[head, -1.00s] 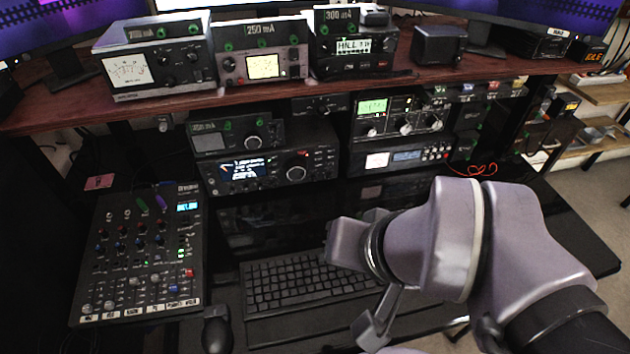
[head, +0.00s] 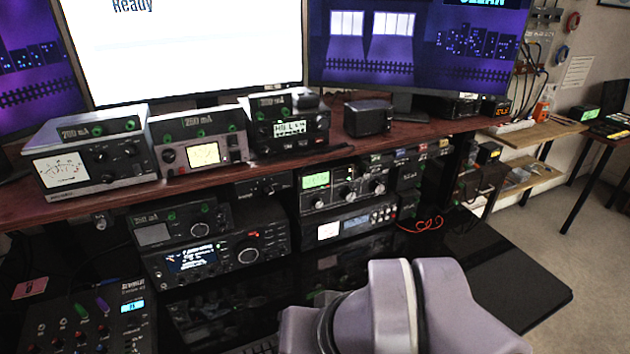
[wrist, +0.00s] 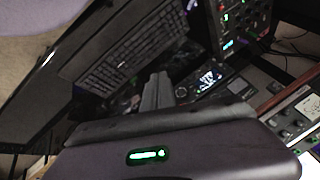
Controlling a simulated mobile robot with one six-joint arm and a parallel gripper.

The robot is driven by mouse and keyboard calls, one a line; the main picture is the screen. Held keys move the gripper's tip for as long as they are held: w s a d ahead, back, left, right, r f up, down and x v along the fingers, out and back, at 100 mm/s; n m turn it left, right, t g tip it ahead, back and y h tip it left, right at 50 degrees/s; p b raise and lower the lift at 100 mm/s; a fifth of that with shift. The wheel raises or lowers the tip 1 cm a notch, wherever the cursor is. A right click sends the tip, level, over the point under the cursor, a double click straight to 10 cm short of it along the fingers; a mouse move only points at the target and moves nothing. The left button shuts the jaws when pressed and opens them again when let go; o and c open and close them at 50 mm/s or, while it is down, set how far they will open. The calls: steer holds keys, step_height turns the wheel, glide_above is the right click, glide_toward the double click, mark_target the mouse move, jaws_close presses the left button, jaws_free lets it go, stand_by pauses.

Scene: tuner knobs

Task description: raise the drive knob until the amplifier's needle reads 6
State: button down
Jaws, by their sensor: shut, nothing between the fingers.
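On the shelf stand a grey unit with a large white needle meter (head: 62,171) and knobs, and a unit with a yellow-lit needle meter (head: 204,154) and a knob on its left (head: 168,156). I cannot tell which unit is the amplifier or which knob is the drive knob; labels and needle readings are too small. My arm (head: 400,310) shows at the bottom in the head view, with its gripper below the frame. In the wrist view my gripper (wrist: 157,88) is shut and empty, with the keyboard (wrist: 125,50) and a lit radio display (wrist: 207,78) beyond it.
A radio with a blue display (head: 190,258) and a unit with a green display (head: 316,180) stand under the shelf. A mixer (head: 95,315) is at lower left. The shelf edge (head: 340,152) juts above the lower radios. The black desk at right (head: 500,262) is clear.

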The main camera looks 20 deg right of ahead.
steer(key=c, duration=1.8)
jaws_free()
steer(key=shift+w+d, duration=0.15)
steer(key=shift+w, duration=0.05)
steer(key=shift+c, duration=0.2)
steer(key=o, duration=0.5)
steer(key=w+d+h+p, duration=0.1)
steer(key=w+d, duration=0.2)
steer(key=w, duration=0.1)
steer(key=w+d+f+t+h+p, duration=0.1)
steer(key=w+d+p, duration=0.1)
steer(key=w, duration=0.3)
steer(key=w+d+m+h+p, duration=0.1)
steer(key=w+d, duration=0.3)
steer(key=w, duration=0.1)
steer(key=shift+d+f+t+p, duration=0.15)
steer(key=shift+d+t+p, duration=0.15)
steer(key=shift+d+p, duration=0.1)
steer(key=shift+c, duration=0.2)
steer(key=w+d+f+t+p, duration=0.25)
steer(key=w+d+f, duration=0.25)
steer(key=w, duration=0.3)
steer(key=t+y+p, duration=0.4)
steer(key=y+p, duration=0.1)
steer(key=p, duration=0.2)
glide_toward(269, 259)
steer(key=shift+m, duration=0.4)
steer(key=b+x, duration=0.4)
steer(key=x, duration=0.4)
steer(key=shift+s+f, duration=0.1)
